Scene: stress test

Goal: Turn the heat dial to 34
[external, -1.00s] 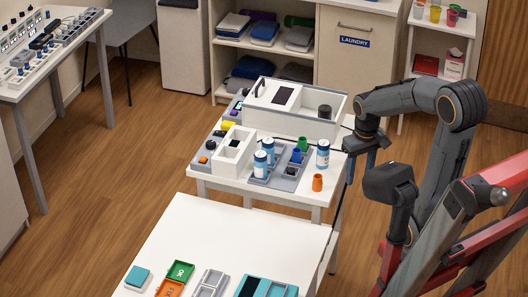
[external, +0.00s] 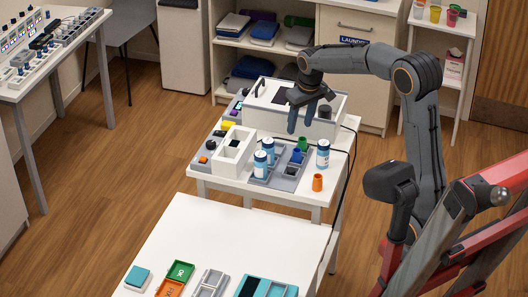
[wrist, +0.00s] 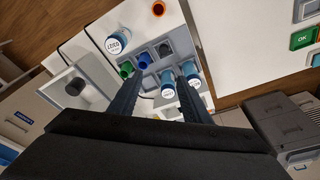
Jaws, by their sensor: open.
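A small black knob (external: 211,145) sits on a grey panel at the left edge of the middle table; it may be the heat dial. No number or pointer on it is readable. My gripper (external: 300,125) is open and empty, pointing down over the back right of the table, in front of the white open-topped box. It is well to the right of the knob. In the wrist view my gripper (wrist: 157,75) has its two fingers spread over the tray of bottles, with nothing between the tips. The knob is not discernible in that view.
The white box (external: 318,127) and a white divided holder (external: 229,157) stand on the table. White-blue bottles (external: 323,153), a grey tray (external: 262,178) and an orange cup (external: 317,183) are nearer the front. A small screen (external: 238,106) shows behind the holder.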

